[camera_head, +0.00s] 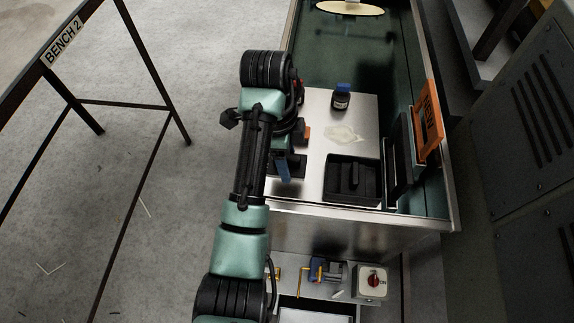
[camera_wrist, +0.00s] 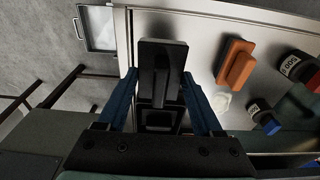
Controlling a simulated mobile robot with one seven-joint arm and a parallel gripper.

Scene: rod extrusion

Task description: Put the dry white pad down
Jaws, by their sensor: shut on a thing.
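My gripper (camera_wrist: 160,80) has its two blue fingers on either side of a dark block (camera_wrist: 163,55) with a raised bar along its back, and is shut on it. In the head view my gripper (camera_head: 284,168) is low over the left edge of the pale work plate (camera_head: 312,180), partly hidden by my arm. A dark edge shows beside its blue finger. I cannot tell whether the held block touches the plate.
An orange handled block (camera_wrist: 235,63) lies nearby. A blue-capped bottle (camera_head: 341,98) stands behind a pale wet patch (camera_head: 343,135). A black tray (camera_head: 328,193) holding a dark handled piece fills the plate's front right. An orange sign (camera_head: 430,120) stands at the right wall.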

